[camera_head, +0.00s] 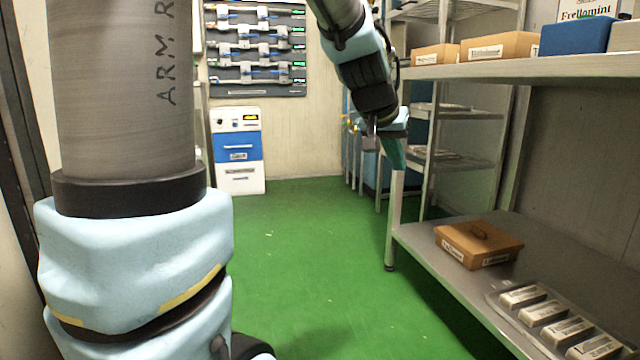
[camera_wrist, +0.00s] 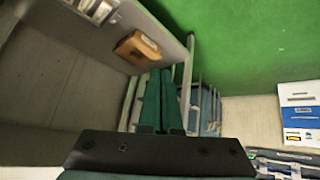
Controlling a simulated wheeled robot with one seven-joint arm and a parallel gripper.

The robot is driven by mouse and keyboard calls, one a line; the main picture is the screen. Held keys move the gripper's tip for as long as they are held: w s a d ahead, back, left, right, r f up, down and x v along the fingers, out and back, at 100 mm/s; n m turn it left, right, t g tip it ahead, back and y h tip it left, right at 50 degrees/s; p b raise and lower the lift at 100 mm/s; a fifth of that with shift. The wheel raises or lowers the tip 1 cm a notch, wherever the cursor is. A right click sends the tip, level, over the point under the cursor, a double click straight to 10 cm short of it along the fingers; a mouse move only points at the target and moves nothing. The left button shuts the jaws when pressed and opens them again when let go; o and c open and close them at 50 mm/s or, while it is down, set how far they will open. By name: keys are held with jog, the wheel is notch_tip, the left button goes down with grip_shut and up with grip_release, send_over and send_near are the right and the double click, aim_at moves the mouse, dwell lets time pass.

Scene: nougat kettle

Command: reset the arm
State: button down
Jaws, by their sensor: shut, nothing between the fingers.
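My arm comes down from the top of the head view, and my gripper (camera_head: 394,165) hangs at its end, just left of the shelf edge and above the green floor. In the wrist view my gripper (camera_wrist: 161,75) shows as two green fingers side by side, tips together and nothing between them. It touches nothing that I can see. A large light-blue and grey part of my arm fills the left of the head view.
A metal shelf (camera_head: 440,270) at right bears a brown box (camera_head: 478,243) and a tray of several labelled bars. The upper shelf (camera_head: 520,68) holds boxes. A blue and white cabinet (camera_head: 238,150) stands at the back wall. The green floor (camera_head: 310,250) is clear.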

jog(key=s+a+f+n+g+y+p, duration=0.1)
jog(key=s+a+f+n+y+p, duration=0.2)
jog(key=a, duration=0.5)
jog(key=s+a+f+g+p, duration=0.2)
jog(key=s+a+f+p, duration=0.1)
jog(key=s+a, duration=0.3)
jog(key=s+a+f+n+g+y+p, duration=0.1)
jog(key=s+a+f+n+y+p, duration=0.15)
jog(key=a, duration=0.65)
notch_tip(320, 180, up, 35)
jog(key=p, duration=3.5)
jog(key=shift+s+d+m+h+p, duration=0.2)
jog(key=shift+d+m+h+p, duration=0.15)
jog(key=shift+p, duration=0.05)
